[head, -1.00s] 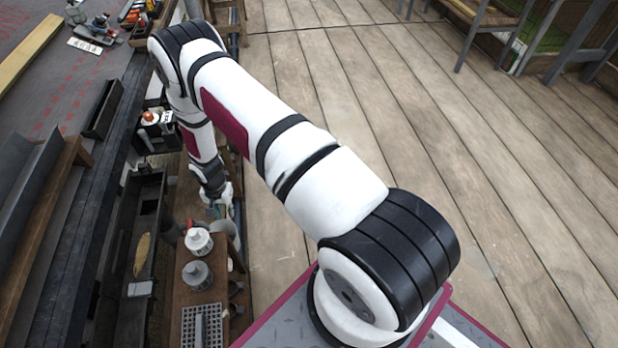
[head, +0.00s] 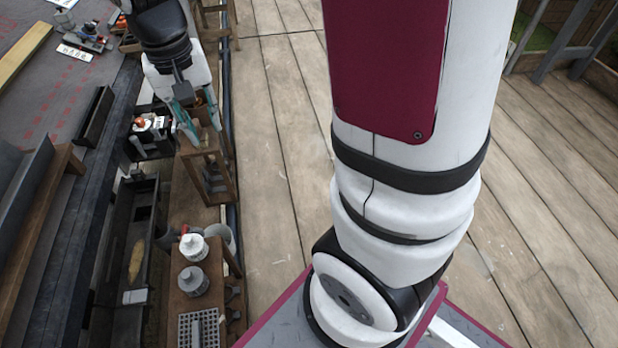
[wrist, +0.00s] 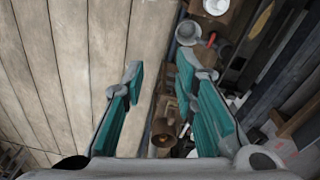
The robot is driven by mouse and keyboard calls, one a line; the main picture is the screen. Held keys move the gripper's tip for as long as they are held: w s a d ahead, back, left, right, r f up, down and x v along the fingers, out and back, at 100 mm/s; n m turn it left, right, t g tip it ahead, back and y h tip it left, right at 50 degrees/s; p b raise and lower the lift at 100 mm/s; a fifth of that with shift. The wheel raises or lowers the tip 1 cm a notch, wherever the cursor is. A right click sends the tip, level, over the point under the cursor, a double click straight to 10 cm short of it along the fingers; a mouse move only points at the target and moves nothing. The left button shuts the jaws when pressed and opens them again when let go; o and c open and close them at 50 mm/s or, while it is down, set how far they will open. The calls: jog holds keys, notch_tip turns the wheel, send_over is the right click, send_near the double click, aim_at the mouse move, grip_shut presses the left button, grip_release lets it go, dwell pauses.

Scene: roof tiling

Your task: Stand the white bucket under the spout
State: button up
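A pale grey-white bucket (head: 219,238) stands at the right edge of the wooden bench, partly hidden behind a white-lidded tin. In the wrist view the bucket (wrist: 187,32) shows its round open top, beyond my fingertips. A dark, curved pipe end (head: 166,238) beside the gutter, left of the bucket, may be the spout; I cannot tell for sure. My gripper (head: 205,135) is up and away from the bucket, toward the far end of the bench. Its teal fingers are spread and empty, which the wrist view confirms (wrist: 160,70).
The white-lidded tin (head: 193,248) and a grey tin (head: 193,281) stand on the bench near a perforated tray (head: 203,328). A long dark gutter (head: 118,265) runs left of the bench. Clear plank floor (head: 265,180) lies to the right.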

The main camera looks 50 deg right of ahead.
jog(key=s+r+n, duration=0.1)
jog(key=s+r, duration=0.1)
jog(key=s, duration=0.7)
jog(key=s+a+r+n, duration=0.1)
jog(key=s+r, duration=0.2)
jog(key=s, duration=0.6)
jog(key=s+r+n, duration=0.2)
jog(key=s, duration=0.7)
jog(key=shift+a+r+y, duration=0.35)
jog(key=shift+y, duration=0.05)
